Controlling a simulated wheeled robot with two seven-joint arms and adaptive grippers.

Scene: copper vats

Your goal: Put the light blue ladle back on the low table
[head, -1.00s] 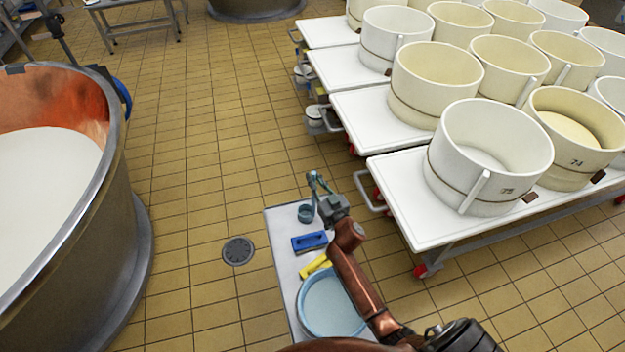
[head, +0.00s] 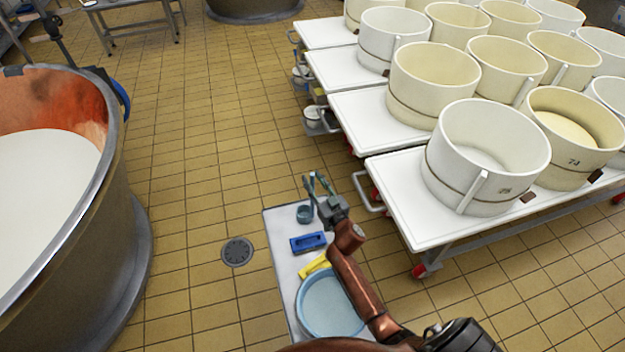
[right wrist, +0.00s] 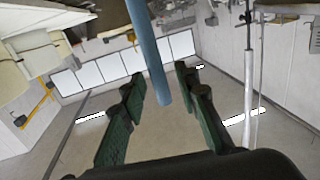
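The light blue ladle has its cup (head: 304,214) at the far end of the low table (head: 284,268), apparently resting on it, with its handle rising toward my right gripper. My right gripper (head: 317,182) is over that end of the table with its fingers spread. In the right wrist view the blue ladle handle (right wrist: 152,52) passes between the open green-padded fingers (right wrist: 166,103), with gaps on both sides. The cup is outside the wrist view. My left gripper is not in view.
On the low table are a blue brush-like block (head: 308,242), a yellow item (head: 314,264) and a light blue basin (head: 330,306). White tables with cream tubs (head: 486,155) stand at right. A copper vat (head: 120,230) stands at left. Tiled floor lies between.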

